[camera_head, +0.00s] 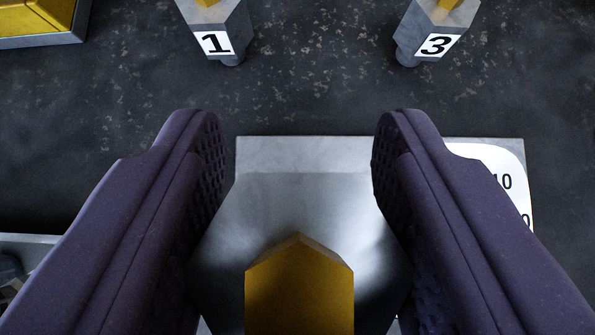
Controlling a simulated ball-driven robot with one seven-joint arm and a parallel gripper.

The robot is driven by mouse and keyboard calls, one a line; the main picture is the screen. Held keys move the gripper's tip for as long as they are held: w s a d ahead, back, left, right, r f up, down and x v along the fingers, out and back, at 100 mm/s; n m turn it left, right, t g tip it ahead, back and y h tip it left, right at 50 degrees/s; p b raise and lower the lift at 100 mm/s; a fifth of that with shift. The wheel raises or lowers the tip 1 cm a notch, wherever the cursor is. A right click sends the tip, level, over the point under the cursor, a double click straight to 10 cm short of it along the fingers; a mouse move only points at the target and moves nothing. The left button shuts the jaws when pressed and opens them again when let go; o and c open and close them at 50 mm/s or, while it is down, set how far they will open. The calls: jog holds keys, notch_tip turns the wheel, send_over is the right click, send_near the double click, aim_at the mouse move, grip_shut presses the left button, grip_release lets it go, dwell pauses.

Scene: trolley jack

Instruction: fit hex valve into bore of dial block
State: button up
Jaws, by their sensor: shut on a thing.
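My gripper (298,150) is shut on the hex valve (310,200), with one dark purple finger on each side of its grey metal hexagonal body. A yellow pointed part (299,290) of the valve stands toward the camera at the bottom middle. Directly beyond the valve is the dial block (300,152), a grey metal block with a white dial face (510,165) at its right showing the figure 10 and part of another. The valve covers most of the block's face. The bore is hidden, so I cannot tell whether the valve is in it or above it.
Two grey hex pieces with yellow tops stand at the back, labelled 1 (216,43) and 3 (438,45). A yellow and grey object (40,22) is at the upper left. A grey-edged object (25,245) shows at the lower left. Dark speckled floor between them is clear.

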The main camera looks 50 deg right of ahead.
aim_at(299, 206)
jog(key=shift+f+b, duration=1.3)
jog(key=shift+f, duration=0.4)
jog(key=shift+f+b, duration=2.05)
jog(key=shift+b, duration=0.05)
jog(key=o, duration=1.4)
jog(key=p+v, duration=0.3)
jog(key=v, duration=0.5)
jog(key=shift+d, duration=0.1)
